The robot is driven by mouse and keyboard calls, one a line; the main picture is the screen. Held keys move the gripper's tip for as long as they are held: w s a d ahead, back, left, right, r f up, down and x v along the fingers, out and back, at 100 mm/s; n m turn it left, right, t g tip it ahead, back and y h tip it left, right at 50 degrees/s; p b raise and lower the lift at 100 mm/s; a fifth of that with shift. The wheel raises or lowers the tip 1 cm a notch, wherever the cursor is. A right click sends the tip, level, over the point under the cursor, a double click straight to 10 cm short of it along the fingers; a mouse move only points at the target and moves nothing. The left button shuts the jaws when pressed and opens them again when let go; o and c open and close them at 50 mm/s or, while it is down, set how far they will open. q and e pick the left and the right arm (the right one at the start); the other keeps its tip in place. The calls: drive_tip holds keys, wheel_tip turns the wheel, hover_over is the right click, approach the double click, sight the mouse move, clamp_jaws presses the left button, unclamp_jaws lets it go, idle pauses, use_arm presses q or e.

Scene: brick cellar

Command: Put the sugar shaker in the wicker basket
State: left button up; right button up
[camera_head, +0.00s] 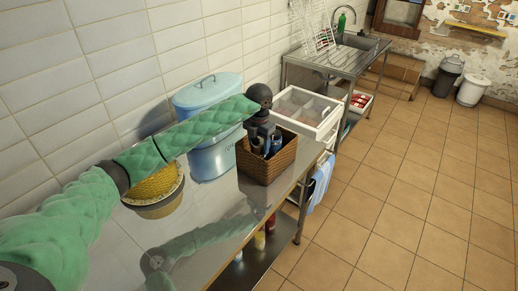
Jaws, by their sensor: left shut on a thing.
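The brown wicker basket (267,168) stands on the shiny metal counter, near its right edge. My left arm reaches across from the left, and my left gripper (264,147) points down into the basket's opening. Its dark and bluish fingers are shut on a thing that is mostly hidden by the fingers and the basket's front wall. This is likely the sugar shaker, which I cannot make out clearly and which shows nowhere else. My right gripper is out of view.
A light blue lidded canister (209,163) stands close behind the basket on the left. The front counter (190,238) is clear.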

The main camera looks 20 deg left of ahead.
sight(259, 152)
use_arm(q)
drive_tip(key=shift+s+f+p, duration=0.1)
drive_tip(key=shift+f+p, duration=0.6)
drive_tip(key=shift+f, duration=1.2)
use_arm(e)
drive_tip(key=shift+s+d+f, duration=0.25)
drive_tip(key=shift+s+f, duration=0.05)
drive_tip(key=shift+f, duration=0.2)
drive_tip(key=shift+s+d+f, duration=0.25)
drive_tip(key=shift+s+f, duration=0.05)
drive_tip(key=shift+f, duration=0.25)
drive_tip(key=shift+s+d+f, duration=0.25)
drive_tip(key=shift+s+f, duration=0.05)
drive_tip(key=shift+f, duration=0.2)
use_arm(q)
drive_tip(key=shift+f, duration=0.1)
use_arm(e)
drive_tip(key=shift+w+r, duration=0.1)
use_arm(q)
drive_tip(key=o, duration=1)
drive_tip(key=shift+o, duration=0.2)
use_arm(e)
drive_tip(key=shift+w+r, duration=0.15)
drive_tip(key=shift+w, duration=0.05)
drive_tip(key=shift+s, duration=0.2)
